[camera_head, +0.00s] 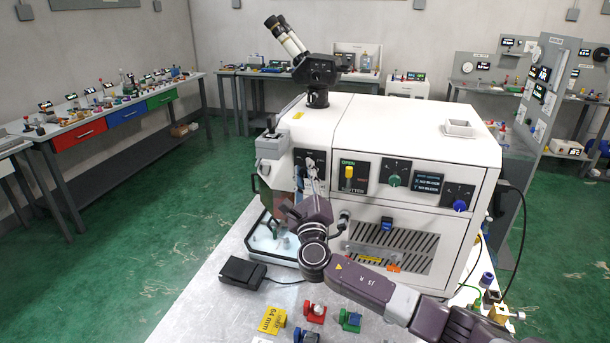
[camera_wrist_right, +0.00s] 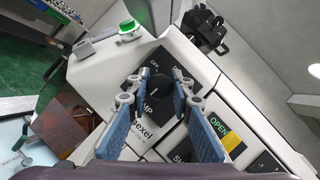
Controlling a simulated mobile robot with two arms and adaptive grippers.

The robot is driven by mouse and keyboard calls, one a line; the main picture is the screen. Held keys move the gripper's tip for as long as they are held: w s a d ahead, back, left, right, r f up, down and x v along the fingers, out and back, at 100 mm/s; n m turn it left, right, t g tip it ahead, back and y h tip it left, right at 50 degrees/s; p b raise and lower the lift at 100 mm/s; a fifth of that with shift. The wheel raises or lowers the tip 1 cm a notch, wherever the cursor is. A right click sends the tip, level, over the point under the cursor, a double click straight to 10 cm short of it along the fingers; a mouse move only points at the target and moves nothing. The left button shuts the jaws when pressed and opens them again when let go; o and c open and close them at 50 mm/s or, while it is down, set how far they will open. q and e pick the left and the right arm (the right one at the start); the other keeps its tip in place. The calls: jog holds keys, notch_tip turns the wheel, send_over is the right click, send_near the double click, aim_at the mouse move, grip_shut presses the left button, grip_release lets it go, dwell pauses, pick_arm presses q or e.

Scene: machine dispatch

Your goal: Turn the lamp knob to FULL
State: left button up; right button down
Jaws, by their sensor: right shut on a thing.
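The lamp knob (camera_wrist_right: 160,84) is a black knob on a dark panel on the white machine's front. In the wrist view the letters "OFF" and "MP" show beside it, and the rest of the label is hidden. My right gripper (camera_wrist_right: 154,87) is shut on the knob, with a fingertip on each side of it. In the head view my right gripper (camera_head: 314,180) is up against the small dark lamp panel (camera_head: 309,158), and the knob itself is too small to make out. No FULL mark can be read. My left gripper is not in view.
The white machine (camera_head: 420,140) carries a microscope eyepiece (camera_head: 290,38). Right of the lamp panel are a yellow shutter lever (camera_head: 349,174), a green knob (camera_head: 394,180) and a blue knob (camera_head: 460,205). A black pedal (camera_head: 243,272) and several small coloured parts lie on the table.

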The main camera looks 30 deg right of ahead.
jog(key=m+g+h+b, duration=0.1)
jog(key=m+h+b, duration=0.1)
jog(key=m+b, duration=0.2)
jog(key=m+g+h+b, duration=0.1)
jog(key=m+h+b, duration=0.1)
jog(key=m+b, duration=0.3)
jog(key=m+g+h+b, duration=0.1)
jog(key=m+h+b, duration=0.1)
jog(key=m+b, duration=0.3)
jog(key=shift+f+h+b, duration=0.35)
jog(key=shift+h+b, duration=0.05)
jog(key=shift+b, duration=0.35)
jog(key=shift+r+m+g+h+b, duration=0.25)
jog(key=shift+m+g+h+b, duration=0.55)
jog(key=shift+m+b, duration=0.65)
jog(key=shift+m+g, duration=0.25)
jog(key=shift+g, duration=0.05)
jog(key=c, duration=1.7)
grip_release()
jog(key=shift+r, duration=0.1)
jog(key=shift+a, duration=0.1)
jog(key=v, duration=1.2)
jog(key=shift+r+p, duration=0.1)
jog(key=shift+p, duration=0.25)
